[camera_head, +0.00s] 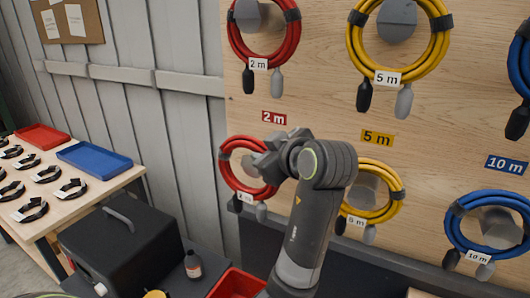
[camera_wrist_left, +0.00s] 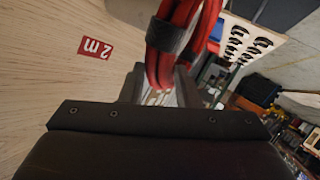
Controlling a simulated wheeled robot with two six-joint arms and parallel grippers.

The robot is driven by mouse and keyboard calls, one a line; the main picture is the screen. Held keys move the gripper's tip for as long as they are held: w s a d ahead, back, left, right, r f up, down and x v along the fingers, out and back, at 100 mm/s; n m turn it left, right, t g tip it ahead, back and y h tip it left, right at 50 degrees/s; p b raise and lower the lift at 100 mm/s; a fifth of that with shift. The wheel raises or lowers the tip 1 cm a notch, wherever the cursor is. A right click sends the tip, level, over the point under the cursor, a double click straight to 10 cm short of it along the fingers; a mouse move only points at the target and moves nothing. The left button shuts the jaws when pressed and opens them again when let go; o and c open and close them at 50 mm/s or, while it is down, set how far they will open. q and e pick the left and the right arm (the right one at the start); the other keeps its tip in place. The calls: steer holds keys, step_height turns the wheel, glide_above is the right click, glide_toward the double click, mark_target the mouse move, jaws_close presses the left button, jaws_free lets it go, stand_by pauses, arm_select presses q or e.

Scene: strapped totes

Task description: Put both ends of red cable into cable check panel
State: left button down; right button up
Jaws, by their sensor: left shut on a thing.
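The lower red cable (camera_head: 229,178) is coiled on the wooden board, with a black strap, a white 2 m tag and two plug ends, one dark and one grey, hanging at the bottom. My left gripper (camera_head: 262,164) is at the right part of this coil, hiding some of it. In the left wrist view the red cable (camera_wrist_left: 160,68) runs between the fingers of my left gripper (camera_wrist_left: 160,88), which is shut on it. Another red coil (camera_head: 236,42) hangs above. I cannot identify a cable check panel. My right gripper is out of view.
Yellow coils (camera_head: 440,55) and blue coils (camera_head: 455,235) hang on pegs to the right. A black case (camera_head: 125,250), a small bottle (camera_head: 193,264) and a red bin (camera_head: 235,284) are below. A table with a blue tray (camera_head: 94,158) stands at left.

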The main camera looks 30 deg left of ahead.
arm_select(q)
steer(key=w, duration=0.7)
steer(key=shift+a+f+p, duration=0.2)
steer(key=shift+p, duration=0.25)
stand_by(1.3)
steer(key=shift+s, duration=0.1)
steer(key=s, duration=1.3)
steer(key=shift+d, duration=0.35)
stand_by(1.5)
steer(key=shift+w, duration=0.1)
